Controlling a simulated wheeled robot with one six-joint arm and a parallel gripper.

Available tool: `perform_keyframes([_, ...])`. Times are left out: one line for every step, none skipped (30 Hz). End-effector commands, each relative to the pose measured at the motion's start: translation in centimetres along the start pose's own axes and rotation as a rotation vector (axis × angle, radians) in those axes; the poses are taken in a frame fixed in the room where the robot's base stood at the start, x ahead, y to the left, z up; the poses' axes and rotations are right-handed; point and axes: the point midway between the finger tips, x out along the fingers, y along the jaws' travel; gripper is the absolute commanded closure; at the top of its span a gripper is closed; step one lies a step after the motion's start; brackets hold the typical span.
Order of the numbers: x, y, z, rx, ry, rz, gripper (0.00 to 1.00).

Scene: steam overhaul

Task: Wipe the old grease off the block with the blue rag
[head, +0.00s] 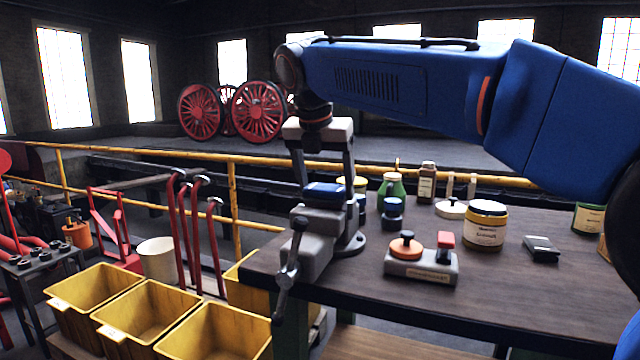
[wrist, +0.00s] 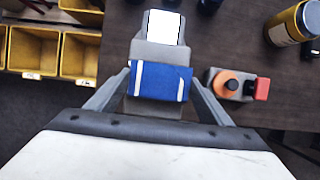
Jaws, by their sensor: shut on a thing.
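A blue rag (wrist: 160,82) with white stripes is between the two fingers of my gripper (wrist: 160,74), which is shut on it. In the head view the rag (head: 327,191) is at the top of the grey vise (head: 312,250) on the bench's left corner, and my gripper (head: 326,183) reaches down to it. I cannot tell whether the rag touches the vise. A bright white face (wrist: 163,26) shows just beyond the rag in the wrist view; I cannot tell whether it is the block. No grease is clearly visible.
On the bench (head: 400,310), a grey labelled base (head: 420,270) with an orange knob and a red piece stands right of the vise. A yellow-lidded jar (head: 485,226), a green bottle (head: 391,188) and a brown bottle (head: 427,182) stand behind. Yellow bins (head: 150,312) sit lower left.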

Motion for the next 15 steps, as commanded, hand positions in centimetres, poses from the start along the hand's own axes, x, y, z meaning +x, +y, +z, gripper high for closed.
perform_keyframes([0.20, -0.40, -0.05, 0.000, 0.003, -0.006, 0.47])
perform_keyframes([0.18, -0.58, -0.04, 0.000, 0.003, -0.006, 0.47])
perform_keyframes([0.15, -0.80, -0.03, 0.000, 0.003, -0.005, 0.47])
perform_keyframes([0.11, -0.94, -0.03, 0.000, 0.003, -0.005, 0.47])
perform_keyframes([0.09, -1.05, -0.02, 0.000, 0.002, -0.005, 0.47])
perform_keyframes([0.07, -1.15, -0.02, 0.000, 0.002, -0.005, 0.47])
perform_keyframes([0.06, -1.18, -0.02, 0.000, 0.002, -0.004, 0.47])
perform_keyframes([0.05, -1.18, -0.02, 0.000, 0.002, -0.004, 0.47])
perform_keyframes([0.05, -1.14, -0.01, -0.001, 0.002, -0.004, 0.47])
perform_keyframes([0.04, -1.07, -0.01, -0.001, 0.002, -0.004, 0.47])
perform_keyframes([0.03, -0.99, 0.00, -0.001, 0.001, -0.003, 0.47])
perform_keyframes([0.02, -0.85, 0.01, -0.001, 0.001, -0.003, 0.47])
perform_keyframes([0.02, -0.71, 0.02, -0.001, 0.001, -0.003, 0.47])
perform_keyframes([0.02, -0.56, 0.02, -0.001, 0.001, -0.003, 0.47])
perform_keyframes([0.02, -0.34, 0.03, -0.001, 0.001, -0.003, 0.47])
